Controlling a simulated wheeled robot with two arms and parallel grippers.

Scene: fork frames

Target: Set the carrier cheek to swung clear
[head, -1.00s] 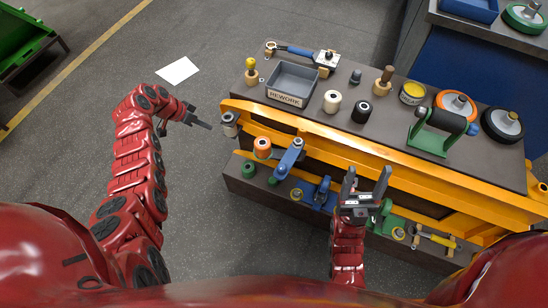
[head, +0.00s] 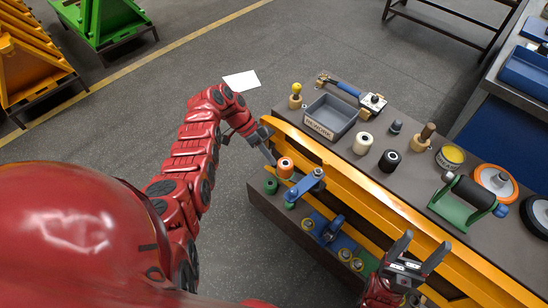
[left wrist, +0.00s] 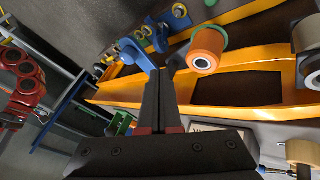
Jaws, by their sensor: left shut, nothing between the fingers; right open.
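A blue arm (head: 305,187) with a grey round end is mounted on the bench's front side, beside an orange roller (head: 285,167). I take this blue arm to be the carrier cheek. My left gripper (head: 271,158) is shut and empty, just left of the roller. In the left wrist view its fingertips (left wrist: 165,74) appear close to the blue arm's end; I cannot tell whether they touch. My right gripper (head: 424,252) is open and empty at the bench's front edge, lower right.
A yellow rail (head: 370,199) runs along the bench front. The bench top holds a grey bin (head: 331,116), a white roller (head: 363,143), a black roller (head: 389,160) and a green roller stand (head: 450,206). Open floor lies to the left, with a white sheet (head: 242,79).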

